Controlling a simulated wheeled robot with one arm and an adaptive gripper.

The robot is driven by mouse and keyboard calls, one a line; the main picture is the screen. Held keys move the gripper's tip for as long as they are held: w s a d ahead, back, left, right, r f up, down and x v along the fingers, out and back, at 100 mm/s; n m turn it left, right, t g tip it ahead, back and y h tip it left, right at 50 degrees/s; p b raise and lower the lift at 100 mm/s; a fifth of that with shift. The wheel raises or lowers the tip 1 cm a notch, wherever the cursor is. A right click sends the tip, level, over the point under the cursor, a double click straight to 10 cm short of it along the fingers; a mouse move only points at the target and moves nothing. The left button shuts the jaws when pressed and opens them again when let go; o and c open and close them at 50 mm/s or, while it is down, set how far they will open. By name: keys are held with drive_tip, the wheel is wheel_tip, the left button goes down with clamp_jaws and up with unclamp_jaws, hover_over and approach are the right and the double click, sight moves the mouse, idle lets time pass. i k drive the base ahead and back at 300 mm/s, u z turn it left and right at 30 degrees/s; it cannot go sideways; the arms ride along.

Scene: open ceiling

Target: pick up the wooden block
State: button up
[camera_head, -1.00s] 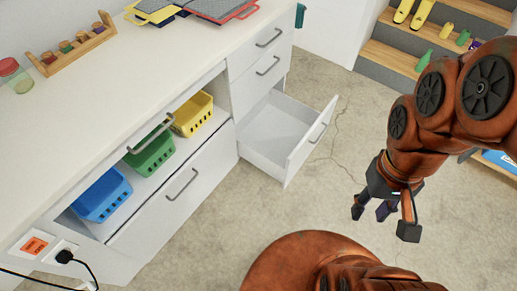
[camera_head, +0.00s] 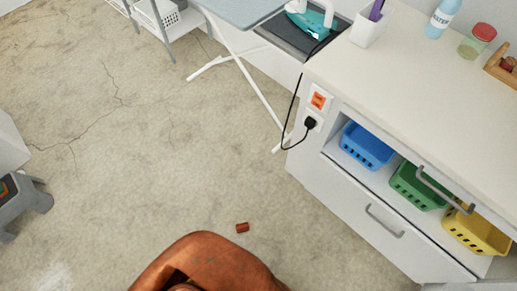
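A small reddish-brown block (camera_head: 242,228) lies on the bare concrete floor, just beyond the rounded orange-brown part of my own body at the bottom. It looks like the wooden block, though it is too small to make out the grain. Nothing touches it. My gripper is out of view, so its distance from the block and its state do not show.
A white counter (camera_head: 400,60) with blue (camera_head: 366,146), green (camera_head: 416,187) and yellow (camera_head: 476,232) baskets in its open shelf stands at the right. An ironing board (camera_head: 246,10) stands at the back. A grey stool (camera_head: 22,205) is at the left edge. The middle floor is clear.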

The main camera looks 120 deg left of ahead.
sight(242, 227)
drive_tip(key=z, duration=0.05)
drive_tip(key=i, duration=0.55)
drive_tip(key=z, duration=5.95)
drive_tip(key=i, duration=2.3)
drive_tip(key=z, duration=0.25)
